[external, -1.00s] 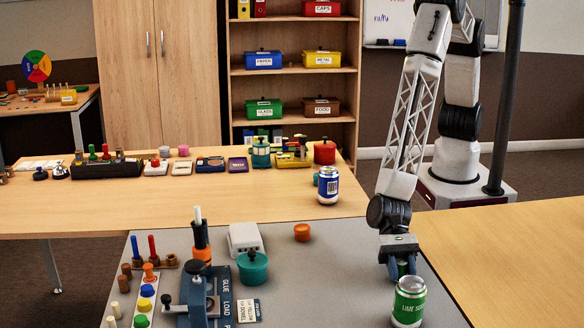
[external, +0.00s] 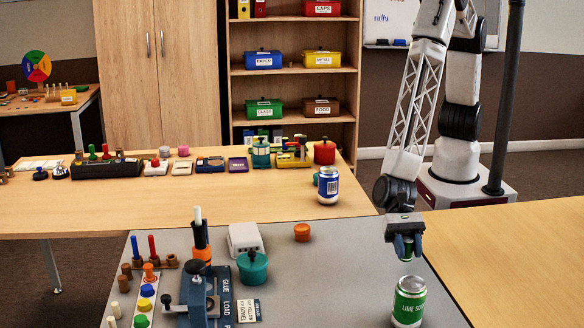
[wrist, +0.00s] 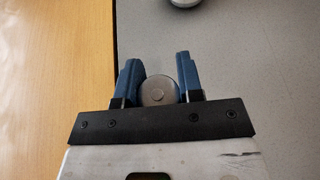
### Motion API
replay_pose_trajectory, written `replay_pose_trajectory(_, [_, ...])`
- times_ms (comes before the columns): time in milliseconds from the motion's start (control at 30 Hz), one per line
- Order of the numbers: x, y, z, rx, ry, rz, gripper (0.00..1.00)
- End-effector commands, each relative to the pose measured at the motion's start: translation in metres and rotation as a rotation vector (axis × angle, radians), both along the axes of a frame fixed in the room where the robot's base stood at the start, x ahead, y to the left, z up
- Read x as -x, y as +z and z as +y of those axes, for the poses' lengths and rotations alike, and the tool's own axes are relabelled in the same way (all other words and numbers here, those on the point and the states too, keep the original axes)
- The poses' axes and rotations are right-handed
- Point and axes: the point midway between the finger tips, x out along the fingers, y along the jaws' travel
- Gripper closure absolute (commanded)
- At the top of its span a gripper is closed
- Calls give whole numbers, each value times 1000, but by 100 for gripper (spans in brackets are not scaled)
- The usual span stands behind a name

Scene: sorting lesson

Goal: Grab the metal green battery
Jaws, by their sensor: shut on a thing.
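My gripper (external: 406,246) is above the right part of the grey mat (external: 330,270) in the external view, just behind the green can. In the wrist view its two blue fingers (wrist: 159,85) are closed on the sides of a small round thing with a grey metal end, the battery (wrist: 158,92). In the external view a little green of the battery (external: 408,246) shows between the fingers; most of it is hidden. The battery is held clear of the mat.
A green and white drink can (external: 409,303) stands close in front of my gripper. An orange round piece (external: 302,232), a teal pot (external: 253,268) and a white box (external: 245,238) are left on the mat. A blue can (external: 328,185) stands on the wooden table behind.

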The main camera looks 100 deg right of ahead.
Motion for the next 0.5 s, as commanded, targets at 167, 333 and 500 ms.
replay_pose_trajectory(167, [19, 3, -26, 1, 0, -1, 92])
replay_pose_trajectory(333, [36, 6, -50, 0, 1, 0, 92])
replay_pose_trajectory(500, [51, 8, -71, 1, 0, 0, 92])
